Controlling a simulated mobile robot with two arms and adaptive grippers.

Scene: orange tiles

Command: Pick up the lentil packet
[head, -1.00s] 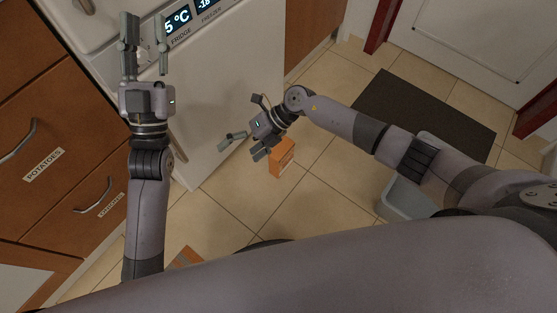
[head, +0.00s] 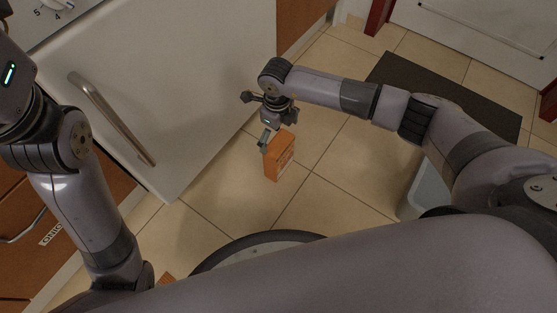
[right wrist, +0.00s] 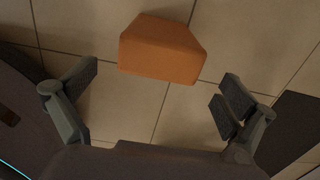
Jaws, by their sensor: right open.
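The lentil packet appears to be the orange box (head: 279,158) standing on the tiled floor in the head view; its label is too small to read. It also shows in the right wrist view (right wrist: 162,52), at the top middle, just beyond and between the spread fingers. My right gripper (head: 255,120) is open and empty, close above the box's far left side.
A white appliance door (head: 185,80) with a metal handle (head: 110,115) stands left of the box. A dark mat (head: 440,100) lies at right, with a grey bin (head: 426,190) nearer me. Tiled floor around the box is clear.

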